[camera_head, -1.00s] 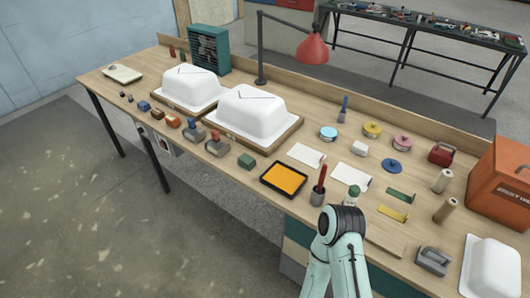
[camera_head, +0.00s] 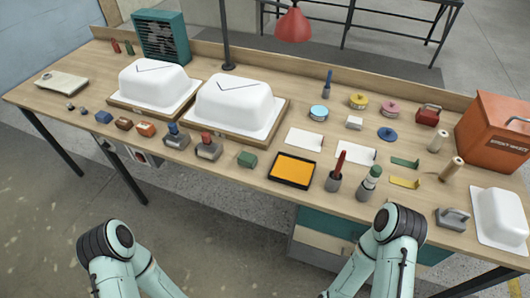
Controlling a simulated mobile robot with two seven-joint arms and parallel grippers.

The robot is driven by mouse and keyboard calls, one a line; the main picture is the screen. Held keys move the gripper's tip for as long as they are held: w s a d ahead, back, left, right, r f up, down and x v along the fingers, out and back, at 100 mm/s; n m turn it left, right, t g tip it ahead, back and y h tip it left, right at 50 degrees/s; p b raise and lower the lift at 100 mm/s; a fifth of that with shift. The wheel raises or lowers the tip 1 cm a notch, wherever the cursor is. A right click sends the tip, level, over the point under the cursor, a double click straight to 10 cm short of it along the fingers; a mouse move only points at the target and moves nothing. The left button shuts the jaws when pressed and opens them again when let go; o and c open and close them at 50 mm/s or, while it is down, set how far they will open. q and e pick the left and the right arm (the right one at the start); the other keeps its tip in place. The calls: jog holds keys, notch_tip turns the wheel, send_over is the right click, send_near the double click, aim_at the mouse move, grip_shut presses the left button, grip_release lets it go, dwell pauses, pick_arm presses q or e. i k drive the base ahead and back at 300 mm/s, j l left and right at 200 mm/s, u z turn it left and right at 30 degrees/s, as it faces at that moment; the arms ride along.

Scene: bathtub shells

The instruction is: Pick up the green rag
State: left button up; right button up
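A small dark green block-shaped item (camera_head: 247,159), which may be the folded green rag, lies on the workbench (camera_head: 230,178) near its front edge. It sits between the red-topped grey tool and the orange tray. Nothing covers it. Only bent links of my two arms show, low at the left and at the right, both in front of the bench. Neither gripper is in the picture, and neither arm touches the green item.
A black tray with an orange inside (camera_head: 292,170) is just right of the green item. A grey red-topped tool (camera_head: 208,148) is to its left. Two white tub shells (camera_head: 234,104) (camera_head: 153,84) stand behind on wooden boards.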

aim_at(246, 159)
jog(key=i+j+z, duration=0.15)
jog(key=z, duration=0.15)
jog(key=j+z, duration=0.35)
jog(key=i+j+z, duration=0.1)
jog(key=j+z, duration=0.2)
jog(key=j, duration=0.05)
